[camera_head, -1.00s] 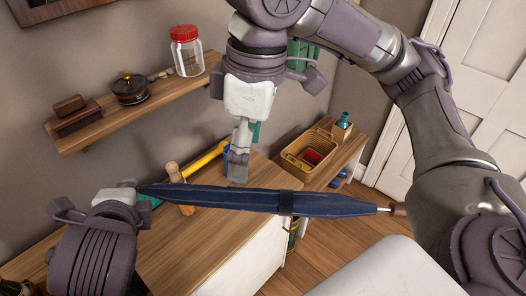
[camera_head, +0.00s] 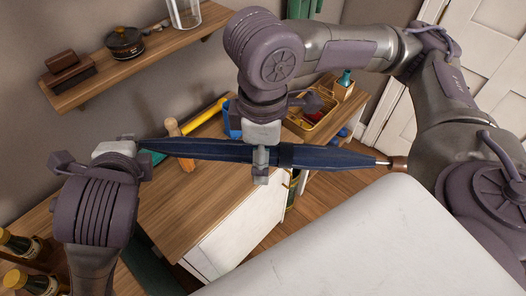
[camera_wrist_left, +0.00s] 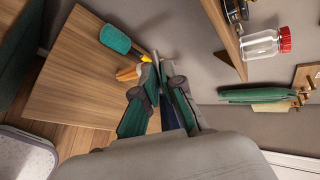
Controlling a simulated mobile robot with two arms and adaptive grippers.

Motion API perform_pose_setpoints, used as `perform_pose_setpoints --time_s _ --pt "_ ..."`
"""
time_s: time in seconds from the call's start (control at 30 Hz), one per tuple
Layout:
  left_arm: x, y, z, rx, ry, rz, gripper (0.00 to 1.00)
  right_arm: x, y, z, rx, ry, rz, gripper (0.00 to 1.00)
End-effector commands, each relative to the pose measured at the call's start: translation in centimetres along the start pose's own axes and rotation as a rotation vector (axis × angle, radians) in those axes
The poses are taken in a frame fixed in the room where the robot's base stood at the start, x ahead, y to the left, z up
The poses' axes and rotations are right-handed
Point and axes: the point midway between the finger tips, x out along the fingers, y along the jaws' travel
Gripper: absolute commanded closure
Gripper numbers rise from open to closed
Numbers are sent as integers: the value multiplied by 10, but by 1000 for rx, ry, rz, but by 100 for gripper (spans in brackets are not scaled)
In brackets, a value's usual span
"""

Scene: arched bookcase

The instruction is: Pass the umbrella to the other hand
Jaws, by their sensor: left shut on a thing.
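A folded dark blue umbrella (camera_head: 210,149) lies nearly level across the middle of the head view, with its wooden end at the right. My left gripper (camera_head: 132,145) is shut on its left end. In the left wrist view, a strip of the umbrella (camera_wrist_left: 170,115) shows between the fingers of my left gripper (camera_wrist_left: 163,85). My right gripper (camera_head: 260,163) points down at the umbrella's middle. One of its fingers shows in front of the fabric. The far side is hidden, so I cannot tell whether it is closed on the umbrella.
A wooden cabinet top (camera_head: 195,205) lies below the umbrella, with a yellow-handled tool (camera_head: 205,115) on it. A wall shelf (camera_head: 135,68) holds a dark pot (camera_head: 124,42) and a jar (camera_head: 185,12). A basket (camera_head: 318,125) stands behind my right gripper.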

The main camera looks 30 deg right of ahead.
Motion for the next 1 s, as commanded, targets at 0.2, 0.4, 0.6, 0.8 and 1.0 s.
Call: perform_pose_setpoints --time_s 0.2,0.4,0.6,0.8,1.0 --pt "0 -1 0 -3 1 -2 100 4 0 0 0 1 0 24" --pt "0 -1 0 -3 1 -2 100 3 0 0 1 1 0 37" --pt "0 -1 0 -4 0 -2 100 3 0 0 0 1 0 71" --pt "0 -1 0 -4 0 -2 100 3 0 0 -1 2 -1 100" --pt "0 0 0 -2 0 -1 63 3 0 0 -1 2 0 100"
